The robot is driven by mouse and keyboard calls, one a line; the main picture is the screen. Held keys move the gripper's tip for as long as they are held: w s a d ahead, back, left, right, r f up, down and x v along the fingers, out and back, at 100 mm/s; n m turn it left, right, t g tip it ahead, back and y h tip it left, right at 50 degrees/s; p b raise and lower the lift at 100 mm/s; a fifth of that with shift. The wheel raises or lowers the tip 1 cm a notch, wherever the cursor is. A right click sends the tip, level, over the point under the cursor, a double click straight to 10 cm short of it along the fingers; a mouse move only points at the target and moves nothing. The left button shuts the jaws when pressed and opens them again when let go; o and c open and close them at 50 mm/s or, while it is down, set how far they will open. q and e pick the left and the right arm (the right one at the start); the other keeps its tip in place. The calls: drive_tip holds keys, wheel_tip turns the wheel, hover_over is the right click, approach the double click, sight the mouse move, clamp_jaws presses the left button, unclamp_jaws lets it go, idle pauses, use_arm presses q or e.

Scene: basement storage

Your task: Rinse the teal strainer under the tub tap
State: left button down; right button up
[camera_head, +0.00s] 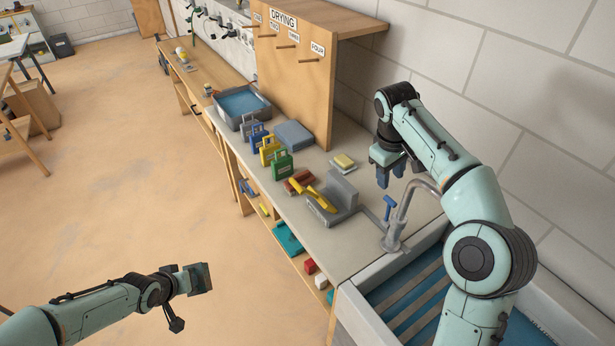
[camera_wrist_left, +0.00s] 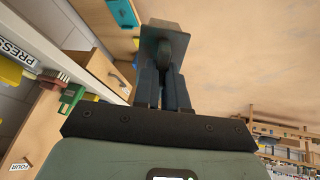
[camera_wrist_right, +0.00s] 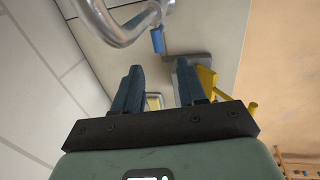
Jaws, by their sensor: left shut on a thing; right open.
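The tub (camera_head: 362,322) with blue water is at the lower right of the head view. Its curved metal tap (camera_head: 397,236) has a blue lever (camera_head: 389,206); the tap (camera_wrist_right: 125,32) and lever (camera_wrist_right: 158,41) also show in the right wrist view. A flat teal thing (camera_head: 287,238) lies on the shelf under the counter; I cannot tell if it is the strainer. My right gripper (camera_head: 391,181) is open and empty above the counter, behind the tap. My left gripper (camera_head: 192,279), over the floor, is shut on a grey square-faced thing (camera_wrist_left: 177,27), seen from its back.
A grey stand (camera_head: 338,200) with yellow things, a yellow sponge (camera_head: 344,161) and several coloured cases stand on the counter (camera_head: 312,166). A grey basin (camera_head: 240,104) of water is farther back, beside the wooden DRYING board (camera_head: 294,85).

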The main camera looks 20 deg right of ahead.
sight(389, 199)
use_arm(q)
drive_tip(key=shift+w+d, duration=0.15)
drive_tip(key=shift+f, duration=0.1)
drive_tip(key=f, duration=0.1)
drive_tip(key=s+f+b, duration=0.2)
drive_tip(key=f, duration=0.1)
drive_tip(key=shift+s, duration=0.1)
use_arm(e)
drive_tip(key=f, duration=0.3)
drive_tip(key=d+f, duration=0.1)
drive_tip(key=f, duration=0.3)
drive_tip(key=d+f, duration=0.1)
drive_tip(key=f, duration=0.3)
drive_tip(key=shift+w+d, duration=0.2)
drive_tip(key=shift+w, duration=0.2)
drive_tip(key=shift+w+d+f+b, duration=0.1)
drive_tip(key=shift+f+b, duration=0.2)
drive_tip(key=shift+f, duration=0.05)
use_arm(q)
drive_tip(key=shift+f, duration=0.15)
use_arm(e)
clamp_jaws()
